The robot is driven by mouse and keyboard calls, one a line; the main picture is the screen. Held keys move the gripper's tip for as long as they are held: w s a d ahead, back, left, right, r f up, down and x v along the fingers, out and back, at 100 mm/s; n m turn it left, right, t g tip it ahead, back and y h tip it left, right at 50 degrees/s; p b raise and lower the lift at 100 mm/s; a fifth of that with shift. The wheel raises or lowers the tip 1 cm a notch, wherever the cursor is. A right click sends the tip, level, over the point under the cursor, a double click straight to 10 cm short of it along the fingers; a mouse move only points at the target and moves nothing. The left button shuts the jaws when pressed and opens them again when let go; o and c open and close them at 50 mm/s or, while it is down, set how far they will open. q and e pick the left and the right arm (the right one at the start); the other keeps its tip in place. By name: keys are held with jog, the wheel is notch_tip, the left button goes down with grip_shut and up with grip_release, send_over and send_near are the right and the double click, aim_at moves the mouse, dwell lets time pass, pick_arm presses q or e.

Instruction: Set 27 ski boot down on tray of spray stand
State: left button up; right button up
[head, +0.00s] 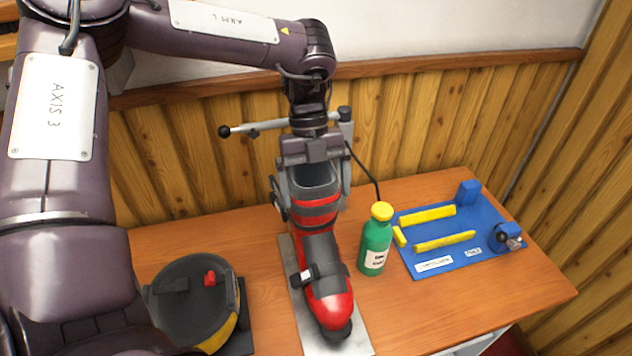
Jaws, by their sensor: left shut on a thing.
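The red and black ski boot (316,258) stands upright in the middle of the head view, toe toward me. My left gripper (313,180) comes down from above and is shut on the boot's upper cuff. The grey metal tray (359,345) of the spray stand lies under the boot, with its edges showing on both sides. I cannot tell whether the sole touches it. Behind the gripper, the stand's grey post and black-knobbed lever (250,128) show in part. No number is readable on the boot. My right gripper is not in view.
A green bottle (375,245) with a yellow cap stands close right of the boot. A blue board (459,236) with yellow rails lies farther right. A round black and yellow device (195,300) sits at the left. Bare wooden bench (455,304) shows at front right.

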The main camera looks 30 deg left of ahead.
aim_at(312, 169)
pick_arm(q)
jog(key=shift+f+b, duration=1.15)
jog(key=shift+f, duration=0.4)
jog(key=shift+f+b, duration=0.7)
jog(key=shift+f, duration=0.35)
jog(key=o, duration=1.7)
jog(key=shift+s, duration=0.1)
jog(key=v, duration=0.8)
jog(key=shift+b, duration=0.35)
jog(key=shift+d+f, duration=0.1)
